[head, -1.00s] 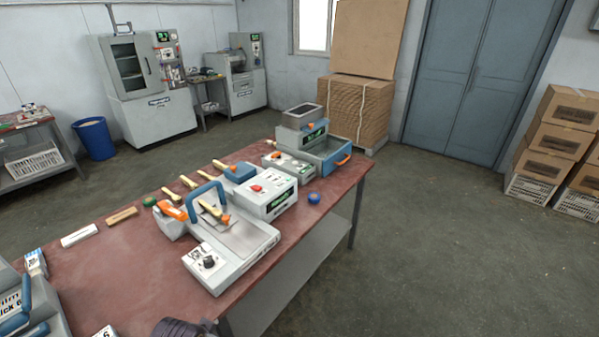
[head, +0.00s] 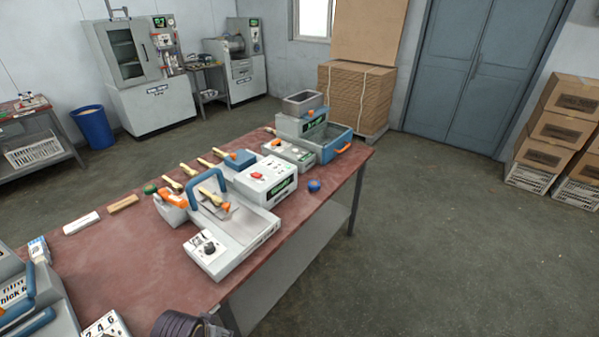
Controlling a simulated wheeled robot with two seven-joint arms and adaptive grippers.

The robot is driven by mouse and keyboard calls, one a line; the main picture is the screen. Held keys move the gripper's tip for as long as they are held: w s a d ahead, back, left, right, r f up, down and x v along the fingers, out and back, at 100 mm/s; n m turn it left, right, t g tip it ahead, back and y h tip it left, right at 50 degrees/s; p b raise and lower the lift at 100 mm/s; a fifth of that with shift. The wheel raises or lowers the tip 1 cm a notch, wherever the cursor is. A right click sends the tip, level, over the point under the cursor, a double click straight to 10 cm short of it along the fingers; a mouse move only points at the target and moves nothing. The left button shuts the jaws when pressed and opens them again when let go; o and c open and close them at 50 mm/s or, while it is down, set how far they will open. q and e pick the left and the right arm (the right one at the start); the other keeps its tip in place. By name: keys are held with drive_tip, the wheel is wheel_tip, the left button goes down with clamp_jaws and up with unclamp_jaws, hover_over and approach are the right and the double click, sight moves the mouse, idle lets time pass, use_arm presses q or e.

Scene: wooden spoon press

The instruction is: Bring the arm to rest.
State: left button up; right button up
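Neither of my grippers shows in the head view, and no arm of mine can be made out. The grey press machine (head: 236,244) stands on the red-brown table (head: 150,262). It has a blue curved handle (head: 207,180), an orange lever at its left and a black dial at its front. A wooden spoon (head: 216,199) with an orange end lies at the press. Several more wooden spoons (head: 189,170) lie in a row behind it.
A white box with a red button (head: 266,182) and a blue-grey tray (head: 333,146) stand farther along the table. A blue tape roll (head: 314,186) lies near the right edge. A dark ribbed object (head: 180,325) is cut off at the bottom. Open floor (head: 430,240) lies right.

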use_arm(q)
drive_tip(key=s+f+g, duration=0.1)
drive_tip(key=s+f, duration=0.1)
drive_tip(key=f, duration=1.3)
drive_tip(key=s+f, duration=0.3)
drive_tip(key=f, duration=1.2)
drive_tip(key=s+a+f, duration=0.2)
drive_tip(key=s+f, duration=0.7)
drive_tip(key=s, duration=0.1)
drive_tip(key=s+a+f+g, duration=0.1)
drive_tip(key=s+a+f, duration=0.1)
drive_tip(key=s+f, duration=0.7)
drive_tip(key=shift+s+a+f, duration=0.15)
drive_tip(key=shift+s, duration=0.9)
